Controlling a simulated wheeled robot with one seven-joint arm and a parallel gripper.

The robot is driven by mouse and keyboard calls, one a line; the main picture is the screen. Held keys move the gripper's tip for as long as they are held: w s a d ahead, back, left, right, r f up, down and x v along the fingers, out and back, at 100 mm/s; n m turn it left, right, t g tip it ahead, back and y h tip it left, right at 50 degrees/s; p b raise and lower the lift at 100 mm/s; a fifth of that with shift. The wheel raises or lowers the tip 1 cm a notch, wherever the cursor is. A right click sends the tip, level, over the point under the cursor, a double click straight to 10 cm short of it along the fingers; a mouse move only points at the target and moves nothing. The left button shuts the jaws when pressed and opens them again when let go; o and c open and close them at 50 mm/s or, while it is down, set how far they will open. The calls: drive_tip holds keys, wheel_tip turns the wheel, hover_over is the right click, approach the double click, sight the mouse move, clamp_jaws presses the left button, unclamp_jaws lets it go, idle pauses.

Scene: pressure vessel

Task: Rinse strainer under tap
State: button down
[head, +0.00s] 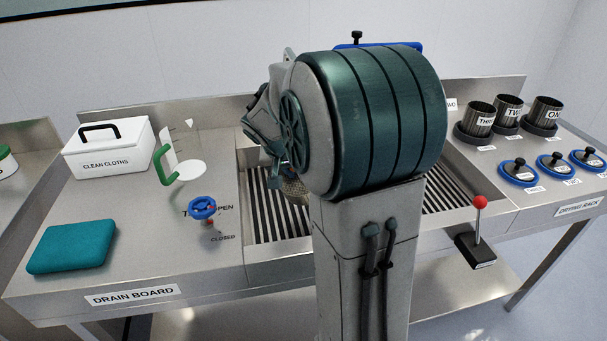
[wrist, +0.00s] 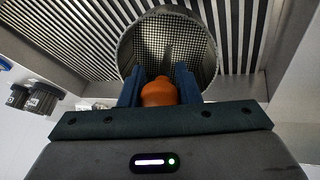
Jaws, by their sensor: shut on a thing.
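In the wrist view my gripper (wrist: 158,88) is shut on the orange handle (wrist: 159,93) of the strainer. The strainer's round mesh basket (wrist: 168,47) hangs just beyond the fingertips, over the slatted sink floor. A blue valve handle (head: 203,207) stands on the drain board between the OPEN and CLOSED marks. The tap's spout and any water cannot be made out.
On the drain board are a teal cloth (head: 70,246), a clear jug with a green handle (head: 178,163) and a clean cloths box (head: 108,148). A red-knobbed lever (head: 479,215) stands at the right front. The drying rack (head: 580,206) holds dark cups and blue-rimmed lids.

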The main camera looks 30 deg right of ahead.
drive_tip(key=s+a+b, duration=0.1)
drive_tip(key=s+a, duration=0.1)
drive_tip(key=a, duration=0.1)
drive_tip(key=shift+s+b, duration=0.2)
drive_tip(key=shift+b, duration=0.1)
drive_tip(key=shift+a, duration=0.1)
idle(1.1)
drive_tip(key=s+a+r, duration=0.3)
drive_tip(key=a+r, duration=0.1)
drive_tip(key=shift+p, duration=0.3)
idle(0.7)
